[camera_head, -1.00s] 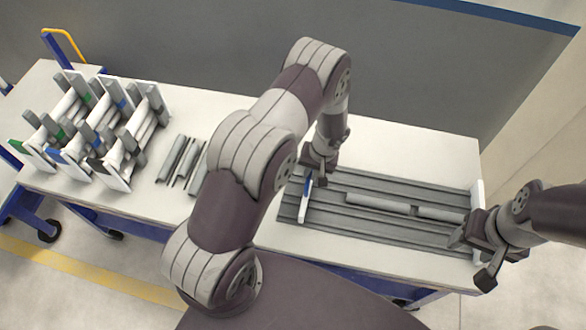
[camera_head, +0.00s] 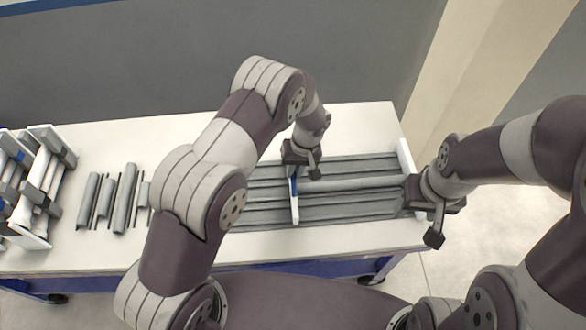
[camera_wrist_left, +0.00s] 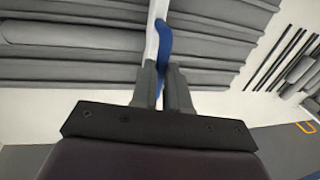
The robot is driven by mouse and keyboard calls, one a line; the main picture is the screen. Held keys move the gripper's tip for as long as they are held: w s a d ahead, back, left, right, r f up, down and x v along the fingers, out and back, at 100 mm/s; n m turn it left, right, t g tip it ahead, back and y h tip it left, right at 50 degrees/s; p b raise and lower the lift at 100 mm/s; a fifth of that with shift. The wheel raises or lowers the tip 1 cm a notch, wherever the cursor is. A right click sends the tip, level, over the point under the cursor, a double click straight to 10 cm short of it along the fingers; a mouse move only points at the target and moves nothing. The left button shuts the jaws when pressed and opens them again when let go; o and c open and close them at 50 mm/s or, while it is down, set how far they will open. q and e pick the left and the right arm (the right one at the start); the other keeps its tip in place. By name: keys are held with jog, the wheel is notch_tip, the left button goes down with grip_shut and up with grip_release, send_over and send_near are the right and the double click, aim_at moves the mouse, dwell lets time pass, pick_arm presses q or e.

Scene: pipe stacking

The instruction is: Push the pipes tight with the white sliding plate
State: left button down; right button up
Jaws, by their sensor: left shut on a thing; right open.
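The white sliding plate (camera_head: 295,209) stands across the grey grooved tray (camera_head: 262,216), left of its middle. My left gripper (camera_head: 301,172) is shut on the plate's blue handle (camera_head: 293,187); the left wrist view also shows the blue handle (camera_wrist_left: 165,45) between the fingers. A grey pipe (camera_head: 350,184) lies in a groove right of the plate and runs toward the tray's right end. In the left wrist view the pipe (camera_wrist_left: 60,33) reaches close to the plate; contact is unclear. My right gripper (camera_head: 432,212) is open at the tray's right end and hides part of it.
A white end plate (camera_head: 405,160) closes the tray's right side. Several loose pipes (camera_head: 124,198) lie on the white table left of the tray. A rack with pipes (camera_head: 40,185) stands at the far left. The table behind the tray is clear.

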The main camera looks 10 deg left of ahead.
pick_arm(q)
jog(key=shift+d, duration=0.1)
jog(key=c, duration=1.1)
grip_release()
jog(key=shift+r, duration=0.1)
jog(key=r, duration=0.4)
jog(key=d+r+b, duration=0.1)
jog(key=r, duration=0.3)
jog(key=d+r, duration=0.1)
jog(key=r, duration=0.3)
jog(key=shift+w+d+r+b, duration=0.15)
jog(key=shift+w+d+b, duration=0.1)
jog(key=shift+w+b, duration=0.05)
